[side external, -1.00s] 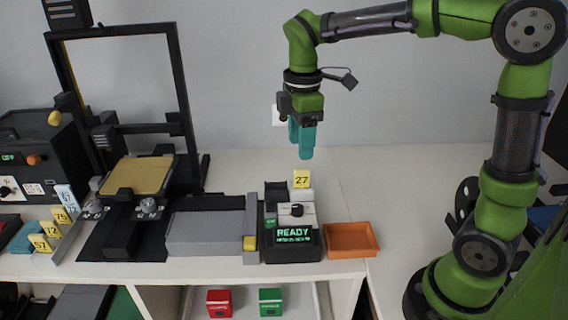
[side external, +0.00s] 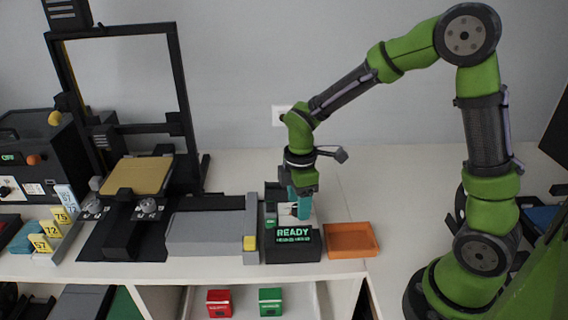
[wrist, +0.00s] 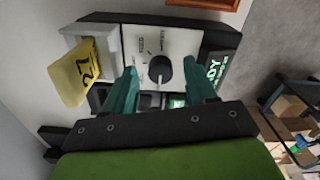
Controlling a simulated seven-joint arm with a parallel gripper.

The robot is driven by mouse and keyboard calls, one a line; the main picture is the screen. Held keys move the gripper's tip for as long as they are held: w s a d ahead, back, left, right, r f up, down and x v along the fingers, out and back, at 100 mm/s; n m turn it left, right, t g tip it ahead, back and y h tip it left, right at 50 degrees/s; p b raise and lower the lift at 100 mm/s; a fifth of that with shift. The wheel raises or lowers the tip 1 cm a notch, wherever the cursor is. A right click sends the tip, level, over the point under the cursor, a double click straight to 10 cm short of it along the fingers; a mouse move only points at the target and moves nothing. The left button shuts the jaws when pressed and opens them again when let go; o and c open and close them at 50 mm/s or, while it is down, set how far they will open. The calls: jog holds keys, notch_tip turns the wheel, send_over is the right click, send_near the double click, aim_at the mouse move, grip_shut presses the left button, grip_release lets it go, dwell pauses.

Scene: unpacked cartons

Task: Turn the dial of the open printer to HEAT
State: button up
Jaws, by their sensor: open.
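The open-frame printer (side external: 176,80) stands at the left in the side view, with a tan bed (side external: 140,176) and grey knobs (side external: 148,206) at its front. My gripper (side external: 304,214) is not at that frame; it is lowered over a small black unit (side external: 292,249) with a green READY display. In the wrist view, this unit's round black dial (wrist: 160,69) sits on a white panel (wrist: 144,44) between my two teal fingers (wrist: 159,66). The fingers are open, with gaps seen on both sides of the dial. The panel labels are too small to read.
A yellow tag marked 27 (wrist: 76,73) stands beside the white panel. An orange tray (side external: 350,240) is right of the unit, and a flat grey box (side external: 205,232) is left. A black machine (side external: 30,150) stands far left.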

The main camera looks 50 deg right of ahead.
jog(key=shift+f, duration=0.4)
jog(key=shift+c, duration=0.4)
grip_shut()
jog(key=shift+m, duration=0.3)
jog(key=m, duration=0.3)
jog(key=shift+m, duration=0.3)
jog(key=shift+s+a+m, duration=0.1)
jog(key=shift+m, duration=2.1)
